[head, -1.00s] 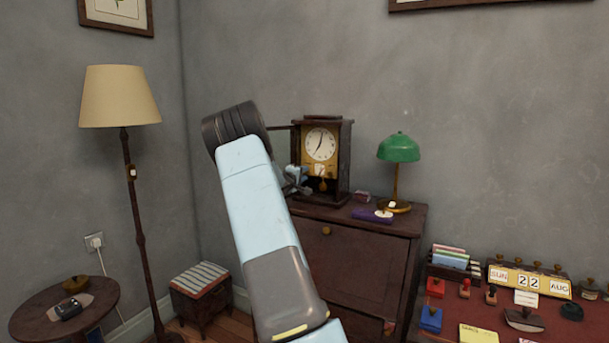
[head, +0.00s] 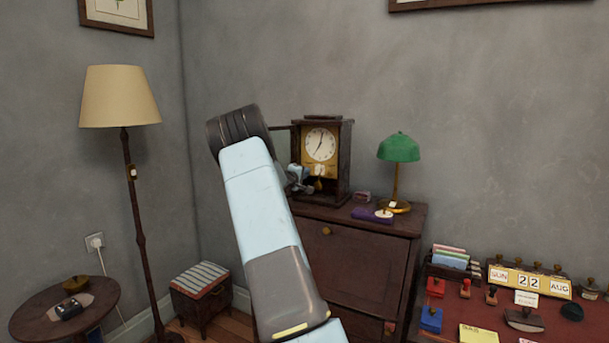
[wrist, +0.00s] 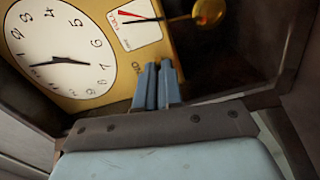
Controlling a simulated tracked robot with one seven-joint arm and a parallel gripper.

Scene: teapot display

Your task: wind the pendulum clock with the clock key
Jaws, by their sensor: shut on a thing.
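The pendulum clock (head: 341,160) stands upright on the cabinet with its door (head: 281,127) swung open to the left. Its white dial (wrist: 60,50) fills the left of the wrist view. Beside it on the brass plate is a small gauge (wrist: 136,22) with a red pointer, and the brass pendulum bob (wrist: 208,12) hangs at the top right. My gripper (wrist: 158,68) is inside the clock opening, its blue fingers close together and their tips at the lower edge of the plate. The clock key is hidden between the fingers; I cannot tell whether it touches the plate.
The clock case frame (wrist: 262,98) runs close beside my gripper. On the cabinet (head: 360,262), a green lamp (head: 398,148) and a purple box (head: 370,215) stand right of the clock. A floor lamp (head: 120,97) stands at left, and a crowded desk at right.

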